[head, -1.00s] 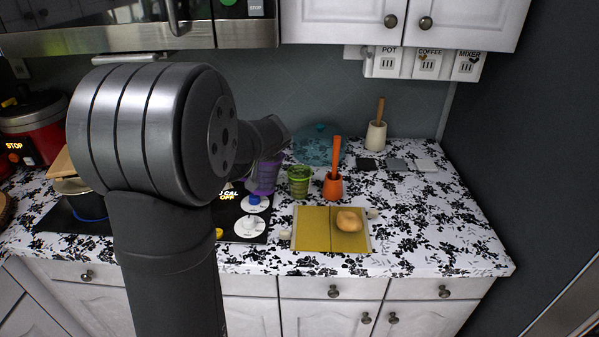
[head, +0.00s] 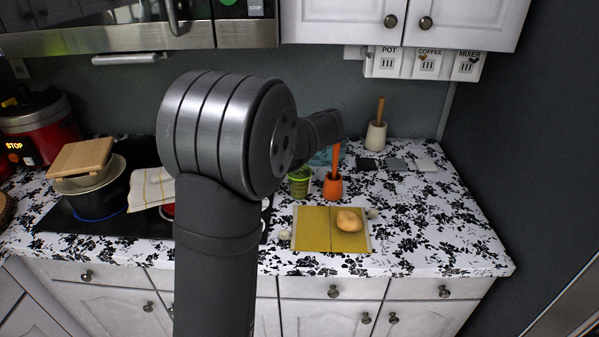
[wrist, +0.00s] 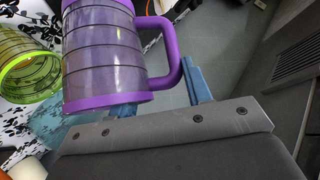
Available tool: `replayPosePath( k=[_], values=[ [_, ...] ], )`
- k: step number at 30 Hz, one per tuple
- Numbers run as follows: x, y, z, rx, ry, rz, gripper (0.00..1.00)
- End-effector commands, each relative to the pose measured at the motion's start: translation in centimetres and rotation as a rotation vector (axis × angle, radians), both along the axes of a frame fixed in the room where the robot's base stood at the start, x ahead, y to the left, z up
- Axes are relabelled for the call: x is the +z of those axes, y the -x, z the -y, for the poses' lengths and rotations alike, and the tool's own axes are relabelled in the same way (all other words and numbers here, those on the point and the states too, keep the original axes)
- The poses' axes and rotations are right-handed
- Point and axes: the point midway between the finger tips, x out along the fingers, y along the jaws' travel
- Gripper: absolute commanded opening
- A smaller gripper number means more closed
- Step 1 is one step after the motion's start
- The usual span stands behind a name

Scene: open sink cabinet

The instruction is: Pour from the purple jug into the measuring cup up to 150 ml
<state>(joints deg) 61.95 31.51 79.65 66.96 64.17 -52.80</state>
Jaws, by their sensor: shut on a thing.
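The purple jug (wrist: 105,62) fills the upper left of the wrist view, see-through with purple bands and dark ring lines. Its handle (wrist: 172,50) lies on the right, at my gripper's blue fingers. My gripper (wrist: 165,92) is shut on the jug by its handle; the exact contact is partly hidden. In the head view my arm hides the jug. The green measuring cup (head: 299,183) stands on the counter, just left of the orange pot. It also shows in the wrist view (wrist: 32,72), left of the jug and apart from it in the picture. Liquid levels cannot be read.
An orange pot with an orange utensil (head: 333,186) stands beside the cup. A yellow board (head: 315,231) with a potato-like item (head: 349,220) lies in front. A teal round thing (head: 324,156) is behind. Pots on the stove are at left; the counter's right side is mostly clear.

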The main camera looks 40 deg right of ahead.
Motion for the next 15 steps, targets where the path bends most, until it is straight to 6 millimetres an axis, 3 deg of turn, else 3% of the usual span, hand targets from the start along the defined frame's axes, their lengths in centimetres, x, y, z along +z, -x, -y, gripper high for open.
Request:
replayPosePath(
  k=[15],
  values=[
    [0.02, 0.16, 0.34, 0.0, -0.036, 0.021, 0.06]
  ],
)
